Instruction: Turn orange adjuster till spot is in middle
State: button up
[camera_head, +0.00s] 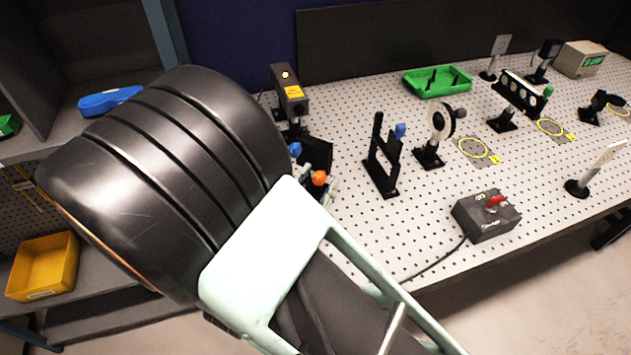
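The orange adjuster (319,178) is a small round knob low on a dark optical mount (317,152), just past the edge of my arm. A blue knob (295,149) sits on the same mount, up and to the left. Small pale pieces beside the orange adjuster may be my fingertips, but my arm hides most of this area. I cannot tell whether they touch the knob or are open or shut. A white upright card (605,157) stands on a round black base at the right. I cannot make out a light spot on it.
The perforated white bench holds a laser box (288,95), a black frame with a blue knob (383,160), a lens holder (439,130), a green tray (438,81) and a grey control box with a red switch (487,215). The bench's front middle is mostly clear.

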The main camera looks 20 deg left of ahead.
grip_shut()
jog(key=n+p, duration=0.2)
jog(key=shift+r+n, duration=0.15)
jog(key=shift+n, duration=0.25)
jog(key=n+p, duration=0.2)
jog(key=shift+n, duration=0.4)
jog(key=n+p, duration=0.2)
jog(key=n, duration=0.1)
jog(key=shift+a, duration=0.1)
jog(key=shift+f+n+p, duration=0.2)
jog(key=shift+n+p, duration=0.65)
jog(key=shift+n, duration=0.75)
